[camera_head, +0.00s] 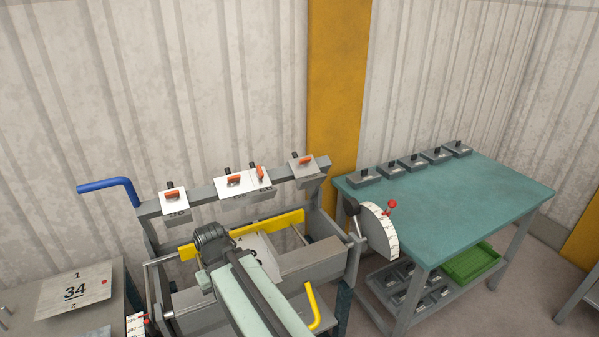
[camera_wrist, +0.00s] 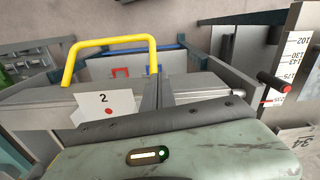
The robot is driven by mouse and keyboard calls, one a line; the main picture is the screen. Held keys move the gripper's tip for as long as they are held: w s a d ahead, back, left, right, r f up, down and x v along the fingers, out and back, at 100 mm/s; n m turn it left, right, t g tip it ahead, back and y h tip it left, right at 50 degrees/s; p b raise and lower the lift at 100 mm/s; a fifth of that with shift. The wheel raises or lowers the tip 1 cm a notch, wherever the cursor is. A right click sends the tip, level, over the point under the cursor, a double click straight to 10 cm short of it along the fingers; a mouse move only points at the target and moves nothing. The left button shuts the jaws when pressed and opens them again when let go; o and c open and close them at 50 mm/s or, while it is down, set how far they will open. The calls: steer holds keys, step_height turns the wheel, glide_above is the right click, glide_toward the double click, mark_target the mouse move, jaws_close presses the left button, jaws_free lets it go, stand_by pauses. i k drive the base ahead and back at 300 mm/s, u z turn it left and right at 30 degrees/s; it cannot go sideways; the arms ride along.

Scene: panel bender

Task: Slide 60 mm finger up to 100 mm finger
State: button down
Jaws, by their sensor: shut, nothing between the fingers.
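Several clamping fingers with pale faces and orange levers sit along the grey upper beam (camera_head: 208,193) in the head view. One finger (camera_head: 173,202) is at the left. Two fingers, a middle one (camera_head: 233,184) and another (camera_head: 260,179), stand close together. A greyer finger (camera_head: 303,166) is at the right end. The lever at the right of the close pair stands more upright than the others. I cannot read the size markings surely, so I cannot tell which is 60 mm or 100 mm. My gripper (camera_wrist: 160,88) shows in the wrist view, shut and empty, apart from these fingers.
A yellow handle (camera_head: 313,306) and a blue handle (camera_head: 107,185) stick out of the bender. A sheet lies in the bender. A teal table (camera_head: 450,205) at right carries several spare blocks.

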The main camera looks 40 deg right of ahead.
mark_target(264, 186)
steer(key=z, duration=1.9)
steer(key=k, duration=0.8)
steer(key=u, duration=1.05)
steer(key=i, duration=1)
